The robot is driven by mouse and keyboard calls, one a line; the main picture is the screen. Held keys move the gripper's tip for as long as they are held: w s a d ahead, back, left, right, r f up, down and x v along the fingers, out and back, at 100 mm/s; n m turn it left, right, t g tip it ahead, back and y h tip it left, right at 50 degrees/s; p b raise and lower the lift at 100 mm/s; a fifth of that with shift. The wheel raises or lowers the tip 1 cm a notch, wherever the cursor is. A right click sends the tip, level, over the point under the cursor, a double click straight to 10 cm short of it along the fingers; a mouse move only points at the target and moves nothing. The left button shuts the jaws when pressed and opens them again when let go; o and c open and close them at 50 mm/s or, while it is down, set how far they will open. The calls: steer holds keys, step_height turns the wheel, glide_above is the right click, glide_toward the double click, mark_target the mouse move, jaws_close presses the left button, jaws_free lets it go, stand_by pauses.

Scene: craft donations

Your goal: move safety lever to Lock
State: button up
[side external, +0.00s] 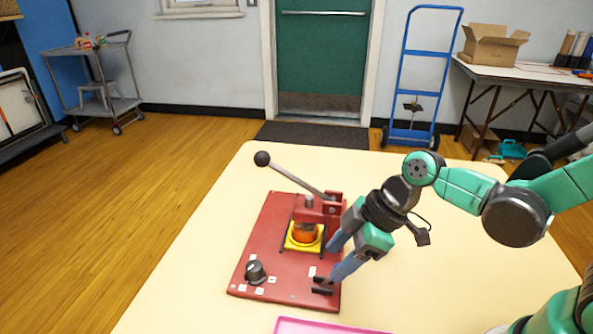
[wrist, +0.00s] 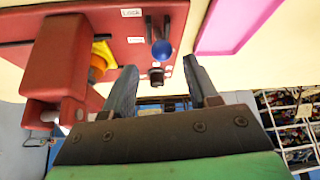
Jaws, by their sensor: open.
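The red base plate (side external: 262,240) of a press device lies on the table. A small lever with a blue ball knob (wrist: 162,49) shows in the wrist view, between two black rails (wrist: 148,28). A white label reading LOCK (wrist: 131,12) is beside the rails, and a second white label (wrist: 136,40), unreadable, is nearer the ball. In the side view the black rails (side external: 322,284) sit at the plate's near right corner; the ball is not clear there. My gripper (side external: 336,262) is open and empty beside them. In the wrist view its fingers (wrist: 160,82) straddle the ball's line, apart from it.
The press (side external: 318,207) has a long handle with a black ball (side external: 262,158) and stands over a yellow pad (side external: 291,246) with an orange object (side external: 305,235). A black dial (side external: 255,271) is at the plate's left. A pink tray (side external: 310,326) lies in front. The cream table is clear right of the plate.

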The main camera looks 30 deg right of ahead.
steer(key=shift+v, duration=0.9)
steer(key=d+r+m+t+h, duration=0.3)
steer(key=d+r+m+h, duration=0.2)
steer(key=d+m, duration=0.3)
steer(key=m, duration=0.3)
steer(key=shift+w+r+t, duration=0.3)
steer(key=shift+t, duration=0.1)
steer(key=shift+c, duration=0.3)
steer(key=shift+m, duration=0.3)
